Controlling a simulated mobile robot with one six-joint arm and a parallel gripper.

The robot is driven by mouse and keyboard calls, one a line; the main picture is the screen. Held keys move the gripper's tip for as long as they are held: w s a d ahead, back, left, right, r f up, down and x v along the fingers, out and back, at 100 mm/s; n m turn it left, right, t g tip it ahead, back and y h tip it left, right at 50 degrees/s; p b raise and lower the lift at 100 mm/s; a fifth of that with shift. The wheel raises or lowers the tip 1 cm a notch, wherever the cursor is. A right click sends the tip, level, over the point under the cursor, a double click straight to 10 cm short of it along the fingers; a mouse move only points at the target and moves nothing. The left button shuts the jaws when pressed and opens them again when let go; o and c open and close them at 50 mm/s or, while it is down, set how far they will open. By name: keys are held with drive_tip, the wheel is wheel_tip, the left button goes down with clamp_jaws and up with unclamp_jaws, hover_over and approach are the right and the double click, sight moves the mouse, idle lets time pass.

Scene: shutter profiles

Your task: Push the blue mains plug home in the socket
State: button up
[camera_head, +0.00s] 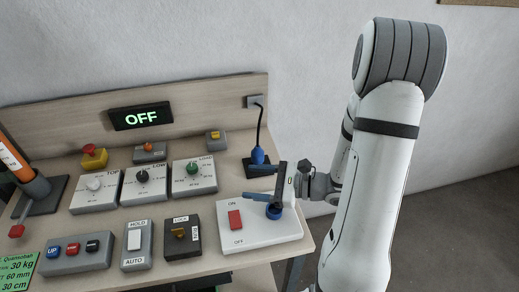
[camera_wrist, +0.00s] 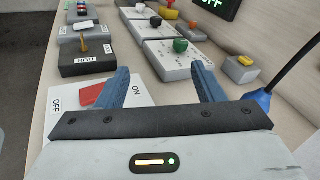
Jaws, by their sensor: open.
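The blue mains plug (camera_head: 258,156) stands upright at the back right of the bench, on a dark base, with a black cable rising from it. It also shows at the right edge of the wrist view (camera_wrist: 262,98). The white socket box (camera_head: 258,234) lies in front of it, with a red ON/OFF switch (camera_head: 235,219) and a round blue socket (camera_head: 274,212) partly hidden by my gripper. My gripper (camera_head: 252,183) is open and empty, above the back of the socket box. Its blue fingers (camera_wrist: 160,68) point left across the bench. The plug is outside them.
A lit display (camera_head: 141,116) reads OFF. Dial boxes (camera_head: 193,178) stand left of my gripper, with button and switch boxes (camera_head: 182,238) in front. The cable runs to a wall outlet (camera_head: 254,101) on the back panel. The bench's right edge is close to the socket box.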

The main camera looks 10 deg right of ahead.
sight(262, 156)
drive_tip(key=w+d+f+m+t+h, duration=0.1)
drive_tip(key=d+m+t, duration=0.1)
drive_tip(key=d+m, duration=0.1)
drive_tip(key=w+d+f+m+t+h, duration=0.1)
drive_tip(key=w+d+m+t+h, duration=0.1)
drive_tip(key=d+m+t, duration=0.1)
drive_tip(key=w+d+f+m+t+h+p, duration=0.1)
drive_tip(key=d+f+m+t+h, duration=0.1)
drive_tip(key=d+t, duration=0.1)
drive_tip(key=shift+w+d+m, duration=0.25)
drive_tip(key=shift+m, duration=0.15)
drive_tip(key=shift+w+d+f, duration=0.1)
drive_tip(key=shift+w+f, duration=0.1)
drive_tip(key=p+x, duration=0.2)
drive_tip(key=x, duration=0.9)
drive_tip(key=shift+w+p, duration=0.3)
drive_tip(key=shift+w, duration=0.05)
drive_tip(key=shift+c, duration=0.3)
drive_tip(key=c, duration=1)
